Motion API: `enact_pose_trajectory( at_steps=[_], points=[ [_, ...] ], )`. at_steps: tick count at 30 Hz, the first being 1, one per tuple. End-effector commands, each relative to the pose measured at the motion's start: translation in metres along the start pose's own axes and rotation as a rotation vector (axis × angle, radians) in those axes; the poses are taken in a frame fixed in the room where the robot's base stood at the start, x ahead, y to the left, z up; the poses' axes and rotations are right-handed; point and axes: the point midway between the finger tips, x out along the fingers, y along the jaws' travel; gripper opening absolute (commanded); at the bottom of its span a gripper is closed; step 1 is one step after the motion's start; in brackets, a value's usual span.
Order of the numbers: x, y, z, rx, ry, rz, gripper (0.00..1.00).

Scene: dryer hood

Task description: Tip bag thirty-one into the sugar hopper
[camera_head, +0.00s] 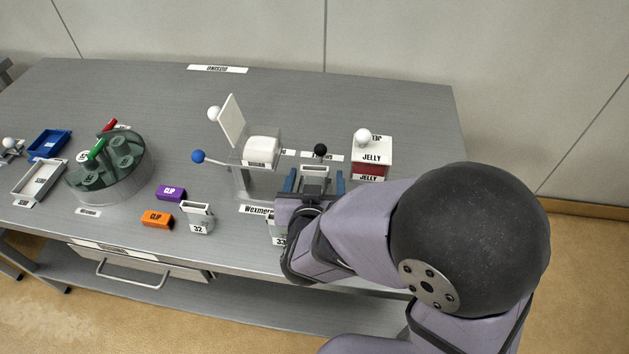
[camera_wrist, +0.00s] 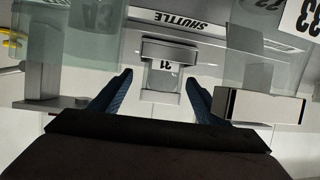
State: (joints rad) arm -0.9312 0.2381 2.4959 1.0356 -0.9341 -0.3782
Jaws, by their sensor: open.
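My gripper (camera_wrist: 160,92) is open, with a gap on both sides of the bag. In the head view the gripper (camera_head: 314,184) is over the table's middle. Left of it stands a clear hopper (camera_head: 243,157) with a white block, a raised white lid (camera_head: 232,120) and a blue-knobbed lever (camera_head: 199,156).
A jelly box (camera_head: 371,157) stands at the right. Bag 32 (camera_head: 198,218) stands front left; bag 33 (camera_head: 278,231) is partly hidden by my arm. Purple (camera_head: 171,193) and orange (camera_head: 157,219) clips lie left, near a green carousel (camera_head: 112,165).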

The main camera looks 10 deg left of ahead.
Motion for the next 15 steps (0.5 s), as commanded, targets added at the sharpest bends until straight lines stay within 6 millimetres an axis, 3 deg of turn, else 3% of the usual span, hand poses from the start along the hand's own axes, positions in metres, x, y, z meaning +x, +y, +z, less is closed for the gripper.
enact_pose_trajectory(
  at_steps=[5, 15],
  points=[
    [0.007, -0.001, 0.001, 0.001, -0.001, 0.002, 0.69],
    [0.046, -0.003, 0.003, 0.002, 0.000, 0.001, 0.69]
  ],
)
